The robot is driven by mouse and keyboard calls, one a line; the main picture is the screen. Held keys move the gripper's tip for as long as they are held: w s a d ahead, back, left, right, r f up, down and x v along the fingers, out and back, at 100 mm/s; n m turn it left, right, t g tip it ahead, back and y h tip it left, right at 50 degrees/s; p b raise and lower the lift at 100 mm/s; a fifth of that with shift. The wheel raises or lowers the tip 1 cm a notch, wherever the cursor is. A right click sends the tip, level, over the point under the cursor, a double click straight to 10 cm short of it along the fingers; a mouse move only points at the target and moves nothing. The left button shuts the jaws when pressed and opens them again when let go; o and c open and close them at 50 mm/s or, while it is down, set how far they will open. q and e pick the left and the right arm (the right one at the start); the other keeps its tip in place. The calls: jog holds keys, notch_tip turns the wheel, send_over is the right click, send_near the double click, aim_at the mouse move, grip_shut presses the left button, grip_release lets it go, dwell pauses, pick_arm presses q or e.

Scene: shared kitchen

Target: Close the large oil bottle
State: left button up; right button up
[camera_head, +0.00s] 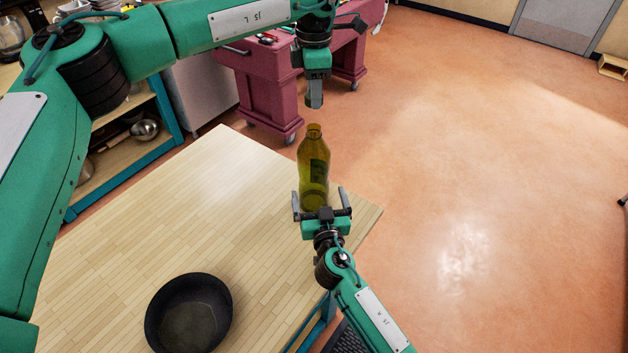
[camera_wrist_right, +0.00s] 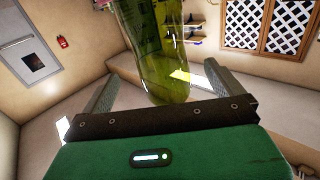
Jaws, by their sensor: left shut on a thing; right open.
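The large oil bottle (camera_head: 313,165) is yellow-green and see-through with a dark label. It appears upright near the table's right edge, and no cap shows on its neck. My right gripper (camera_head: 319,194) is open, low at the near side of the bottle. In the right wrist view the bottle (camera_wrist_right: 155,45) shows between and beyond its spread fingers, apart from them. My left gripper (camera_head: 314,101) points down just above the bottle's mouth, with a small gap. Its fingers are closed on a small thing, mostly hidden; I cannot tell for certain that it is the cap.
A black pan (camera_head: 189,312) sits on the wooden table (camera_head: 160,230) at the near left. The table between pan and bottle is bare. A dark red cart (camera_head: 268,88) stands behind the table. Open floor (camera_head: 480,180) lies to the right.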

pick_arm(q)
jog(key=shift+w, duration=0.1)
pick_arm(e)
jog(key=w+a, duration=0.1)
jog(key=w, duration=0.9)
jog(key=shift+a, duration=0.3)
jog(key=shift+s, duration=0.1)
pick_arm(q)
jog(key=shift+f, duration=0.1)
pick_arm(e)
jog(key=c, duration=1.5)
pick_arm(q)
jog(key=shift+f, duration=2.45)
